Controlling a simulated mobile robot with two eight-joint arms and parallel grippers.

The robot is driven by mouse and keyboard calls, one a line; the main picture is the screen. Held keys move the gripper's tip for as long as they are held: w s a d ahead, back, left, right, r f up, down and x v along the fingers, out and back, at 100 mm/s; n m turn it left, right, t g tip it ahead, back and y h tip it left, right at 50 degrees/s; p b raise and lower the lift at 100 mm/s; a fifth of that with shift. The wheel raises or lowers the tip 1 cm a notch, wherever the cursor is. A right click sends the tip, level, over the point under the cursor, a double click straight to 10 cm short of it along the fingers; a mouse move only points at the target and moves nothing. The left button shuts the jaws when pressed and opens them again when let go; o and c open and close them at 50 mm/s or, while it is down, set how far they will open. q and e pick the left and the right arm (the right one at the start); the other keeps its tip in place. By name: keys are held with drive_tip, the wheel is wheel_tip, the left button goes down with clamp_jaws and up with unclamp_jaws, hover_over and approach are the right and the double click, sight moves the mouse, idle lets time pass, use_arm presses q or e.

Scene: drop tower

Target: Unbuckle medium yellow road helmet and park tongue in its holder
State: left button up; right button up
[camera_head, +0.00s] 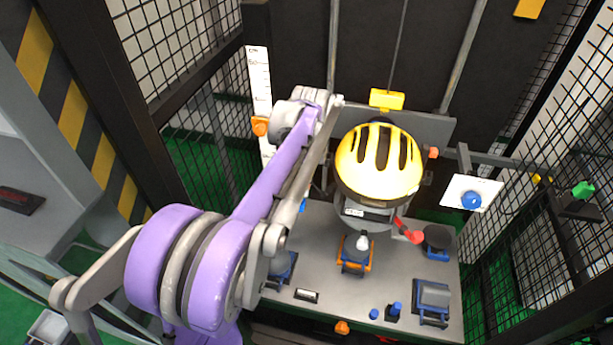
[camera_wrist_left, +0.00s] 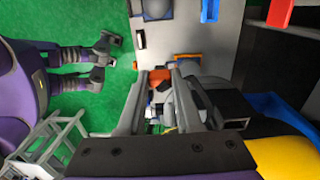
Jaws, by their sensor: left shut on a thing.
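The yellow road helmet (camera_head: 380,165), with black vents, sits on a grey headform above the grey table (camera_head: 320,240). Its yellow edge shows at lower right in the left wrist view (camera_wrist_left: 290,158). My left gripper (camera_wrist_left: 160,82) is shut on a small orange-red piece (camera_wrist_left: 159,77), perhaps the tongue; its exact shape is unclear. In the head view my left arm reaches along the left of the helmet, and its fingertips are hidden. A red part (camera_head: 408,233) sticks out at the helmet's lower right. I cannot tell which part is the tongue's holder. The strap is not clear.
An orange-and-blue fixture (camera_head: 356,254) stands on the table in front of the helmet. A black round part (camera_head: 437,239) and a blue-grey block (camera_head: 433,298) stand right. A white plate with a blue knob (camera_head: 470,200) is beyond. Mesh walls and posts close in the sides.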

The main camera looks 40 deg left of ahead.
use_arm(q)
drive_tip(key=shift+s+d, duration=0.8)
drive_tip(key=shift+d, duration=7)
drive_tip(key=w+d+r+p, duration=0.1)
drive_tip(key=w+d+p, duration=0.3)
drive_tip(key=w+d, duration=0.9)
drive_tip(key=shift+w+d+r, duration=0.25)
drive_tip(key=shift+w+d, duration=0.15)
drive_tip(key=shift+d, duration=0.6)
